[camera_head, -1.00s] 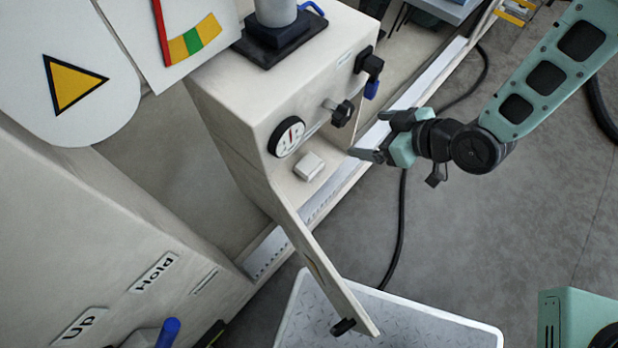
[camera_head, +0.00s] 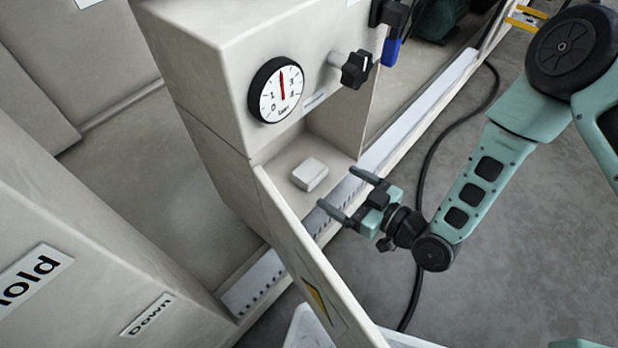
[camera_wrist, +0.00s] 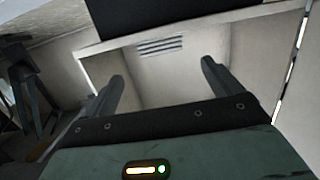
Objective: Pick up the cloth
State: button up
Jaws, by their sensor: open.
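A small, pale folded block that looks like the cloth (camera_head: 309,174) lies on the floor of an open compartment under the pressure gauge. My gripper (camera_head: 342,194) is open and empty, its two fingers pointing toward the compartment. It is to the right of the cloth, apart from it and outside the opening. In the wrist view my gripper (camera_wrist: 162,80) shows both fingers spread, with a pale compartment wall and a slotted vent beyond. I cannot make out the cloth in the wrist view.
An open door (camera_head: 315,270) stands out from the compartment, left of my gripper. The gauge (camera_head: 276,90) and a black knob (camera_head: 356,69) stick out above. A hose (camera_head: 437,150) lies on the grey floor. A white-edged platform (camera_head: 305,330) is at the bottom.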

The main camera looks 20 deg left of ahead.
aim_at(320, 176)
jog(key=b+x, duration=0.2)
jog(key=x, duration=0.4)
jog(key=shift+w+a+f+b, duration=0.15)
jog(key=shift+a+f+b, duration=0.1)
jog(key=shift+b, duration=0.15)
jog(key=shift+w+a+f+b, duration=0.15)
jog(key=shift+a+f+b, duration=0.05)
jog(key=shift+a+b, duration=0.3)
jog(key=b+x, duration=0.1)
jog(key=x, duration=0.1)
jog(key=b+x, duration=0.1)
jog(key=b, duration=0.1)
jog(key=shift+a+f, duration=0.3)
jog(key=shift+a, duration=0.05)
jog(key=shift+w+a+r, duration=0.1)
jog(key=shift+a, duration=0.15)
jog(key=c, duration=1.1)
